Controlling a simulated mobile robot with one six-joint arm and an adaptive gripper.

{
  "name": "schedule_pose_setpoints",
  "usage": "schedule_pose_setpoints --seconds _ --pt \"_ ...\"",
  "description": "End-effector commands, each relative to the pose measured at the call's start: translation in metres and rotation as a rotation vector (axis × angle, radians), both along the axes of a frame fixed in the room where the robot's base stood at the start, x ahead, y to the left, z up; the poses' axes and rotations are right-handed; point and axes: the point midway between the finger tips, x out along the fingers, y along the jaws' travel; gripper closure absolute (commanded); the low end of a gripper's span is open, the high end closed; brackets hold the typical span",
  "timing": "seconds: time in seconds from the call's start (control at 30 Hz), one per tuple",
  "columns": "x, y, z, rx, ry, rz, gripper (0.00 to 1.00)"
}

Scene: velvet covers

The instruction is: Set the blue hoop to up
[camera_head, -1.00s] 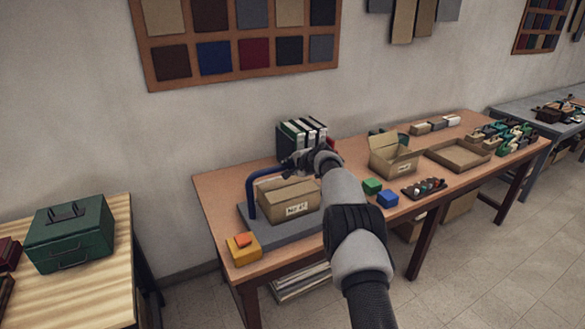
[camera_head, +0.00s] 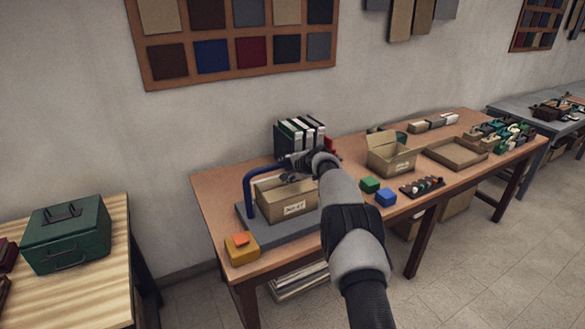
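The blue hoop (camera_head: 248,193) is on a grey base plate (camera_head: 269,234) at the left end of the brown table. Its left leg rises from the plate and its top bar runs right and back to my gripper. Its right side is hidden behind my gripper and a cardboard box. My gripper (camera_head: 291,167) is at the right end of the visible bar, above the box. I cannot tell whether it touches the bar, or whether its fingers are open or shut.
The open cardboard box (camera_head: 293,208) stands at the hoop. Binders (camera_head: 299,134) stand behind it. A yellow block (camera_head: 241,249) is at the front left corner. Green (camera_head: 370,185) and blue (camera_head: 386,197) blocks, another open box (camera_head: 392,155) and a shallow tray (camera_head: 456,153) are to the right.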

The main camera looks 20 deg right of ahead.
Motion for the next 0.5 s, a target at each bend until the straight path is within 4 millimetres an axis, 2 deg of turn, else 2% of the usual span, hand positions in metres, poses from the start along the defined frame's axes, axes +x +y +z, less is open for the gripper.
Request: schedule_pose_setpoints --seconds 0.03,0.07,0.27,0.5 --pt "-0.004 0.001 -0.011 0.002 0.020 0.005 0.59" --pt "-0.005 0.001 -0.010 0.003 0.020 0.006 0.59" --pt "-0.017 -0.001 0.003 0.003 0.015 0.005 0.59" --pt "-0.044 -0.007 0.026 0.001 0.007 0.001 0.59"
